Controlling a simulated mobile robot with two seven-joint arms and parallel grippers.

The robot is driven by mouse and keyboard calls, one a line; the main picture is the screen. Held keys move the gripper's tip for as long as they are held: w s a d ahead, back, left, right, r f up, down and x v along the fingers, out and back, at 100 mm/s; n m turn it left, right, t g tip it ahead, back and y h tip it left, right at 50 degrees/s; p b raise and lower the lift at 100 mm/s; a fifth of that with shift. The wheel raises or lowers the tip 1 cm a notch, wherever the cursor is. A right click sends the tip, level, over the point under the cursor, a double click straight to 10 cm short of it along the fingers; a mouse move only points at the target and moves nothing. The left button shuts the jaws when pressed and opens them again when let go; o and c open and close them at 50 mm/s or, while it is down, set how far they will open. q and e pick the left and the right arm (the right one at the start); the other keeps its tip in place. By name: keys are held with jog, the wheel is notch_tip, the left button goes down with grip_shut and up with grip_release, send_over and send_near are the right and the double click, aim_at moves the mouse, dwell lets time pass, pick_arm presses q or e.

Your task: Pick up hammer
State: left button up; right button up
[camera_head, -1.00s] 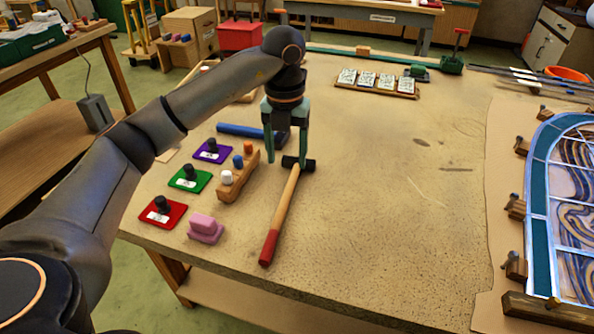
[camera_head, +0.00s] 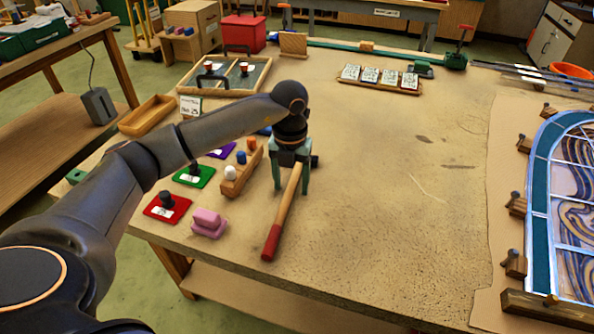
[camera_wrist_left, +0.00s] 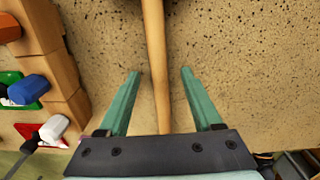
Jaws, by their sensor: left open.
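The hammer (camera_head: 283,218) lies on the worktable with its red-ended wooden handle toward the front edge. Its dark head is mostly hidden behind my gripper, with one end showing to the right. My left gripper (camera_head: 291,187) points down over the upper part of the handle, fingers open on either side of it. In the left wrist view the handle (camera_wrist_left: 156,70) runs between the two green fingertips (camera_wrist_left: 161,72), with a gap on each side. My right gripper is not in view.
Left of the hammer stand a wooden block with coloured pegs (camera_head: 240,178), a pink block (camera_head: 209,222), and red (camera_head: 167,208) and green (camera_head: 194,176) pads. A leaded panel (camera_head: 560,215) lies at the right. The table between is clear.

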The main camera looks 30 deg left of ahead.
pick_arm(q)
grip_shut()
dwell(0.3)
jog(key=shift+r, duration=0.2)
